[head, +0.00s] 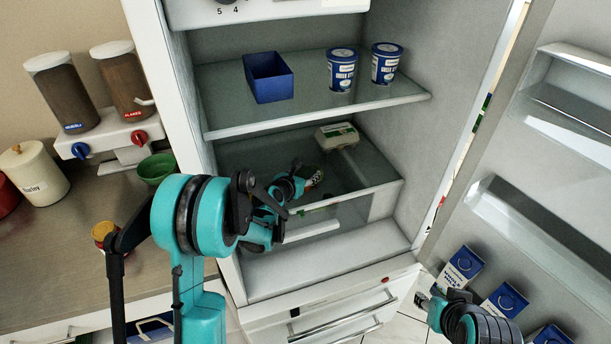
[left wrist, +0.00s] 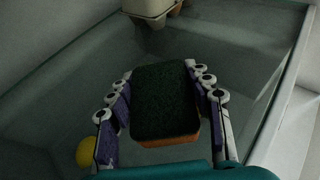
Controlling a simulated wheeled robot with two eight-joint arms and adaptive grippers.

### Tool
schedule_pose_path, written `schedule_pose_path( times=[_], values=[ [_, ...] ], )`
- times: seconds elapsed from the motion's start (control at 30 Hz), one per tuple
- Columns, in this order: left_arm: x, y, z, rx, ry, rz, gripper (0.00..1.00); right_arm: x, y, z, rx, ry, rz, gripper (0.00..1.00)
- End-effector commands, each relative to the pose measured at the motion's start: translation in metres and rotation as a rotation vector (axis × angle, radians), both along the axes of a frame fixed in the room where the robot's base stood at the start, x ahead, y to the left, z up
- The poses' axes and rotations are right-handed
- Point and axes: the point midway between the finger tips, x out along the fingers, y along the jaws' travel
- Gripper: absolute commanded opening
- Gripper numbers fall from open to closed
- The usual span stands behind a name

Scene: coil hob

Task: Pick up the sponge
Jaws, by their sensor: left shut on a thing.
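The sponge (left wrist: 163,100) has a dark green top and an orange lower layer in the left wrist view. My left gripper (head: 305,182) reaches inside the open fridge, over the lower glass shelf. Its two fingers stand on either side of the sponge and are shut on it. In the head view, the sponge is small and largely hidden by the gripper and arm.
An egg carton (head: 338,136) sits behind the left gripper on the lower shelf (head: 245,158). A yellow round thing (left wrist: 86,152) lies left of the fingers. A blue box (head: 268,78) and two tubs (head: 341,70) stand on the shelf above. The open door (head: 540,150) is right.

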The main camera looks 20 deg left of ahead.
Motion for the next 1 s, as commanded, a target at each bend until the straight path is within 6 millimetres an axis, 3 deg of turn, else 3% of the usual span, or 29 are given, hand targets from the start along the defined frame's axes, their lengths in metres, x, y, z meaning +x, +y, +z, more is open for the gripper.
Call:
schedule_pose_path(
  times=[0.27,0.7,1.0],
  values=[
    [0.000,0.000,0.040,0.000,0.000,0.000,0.39,0.000,0.000,0.020,0.000,0.000,0.000,0.40],
    [-0.026,-0.091,0.096,0.001,0.000,-0.005,0.39,0.000,0.000,0.048,0.000,0.000,0.000,0.40],
    [-0.032,-0.112,0.108,0.000,0.000,-0.001,0.39,0.000,0.000,0.052,0.000,0.000,0.000,0.40]
  ],
)
